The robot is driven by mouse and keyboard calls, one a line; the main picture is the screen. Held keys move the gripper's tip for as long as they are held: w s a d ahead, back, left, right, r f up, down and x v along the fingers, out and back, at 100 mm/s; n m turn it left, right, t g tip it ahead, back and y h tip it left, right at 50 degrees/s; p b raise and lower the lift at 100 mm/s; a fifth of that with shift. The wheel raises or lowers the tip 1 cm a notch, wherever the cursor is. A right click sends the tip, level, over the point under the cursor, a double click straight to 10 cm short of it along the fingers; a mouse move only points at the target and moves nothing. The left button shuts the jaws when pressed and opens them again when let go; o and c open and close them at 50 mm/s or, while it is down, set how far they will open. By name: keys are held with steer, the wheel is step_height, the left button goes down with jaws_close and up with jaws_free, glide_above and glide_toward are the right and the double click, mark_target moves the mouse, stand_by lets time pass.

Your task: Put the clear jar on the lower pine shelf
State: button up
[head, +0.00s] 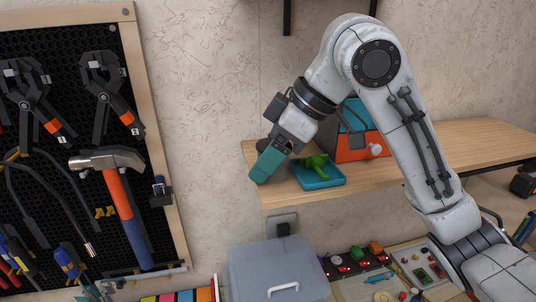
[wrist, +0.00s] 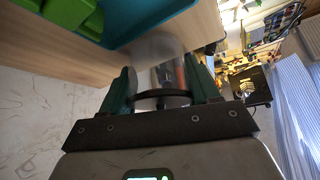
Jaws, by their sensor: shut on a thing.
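My gripper (wrist: 163,84) is shut on the clear jar (wrist: 155,48), a see-through cylinder between its two teal fingers in the wrist view. A dark band crosses the near part of the jar. In the head view my gripper (head: 267,166) is at the left end of the pine shelf (head: 420,152), left of a teal tray. The jar cannot be made out clearly there. In the wrist view the jar overlaps the wood of the shelf (wrist: 205,25) near its edge. I cannot tell whether it touches the shelf.
The teal tray (head: 330,184) with a green object (head: 316,164) stands close to my gripper. An orange and blue box (head: 352,147) stands behind it. A pegboard with tools (head: 85,130) hangs at left. A grey-lidded bin (head: 275,262) is below the shelf.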

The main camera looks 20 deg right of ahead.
steer(key=shift+f, duration=0.1)
steer(key=o, duration=1.4)
steer(key=v, duration=1.2)
steer(key=shift+b, duration=0.4)
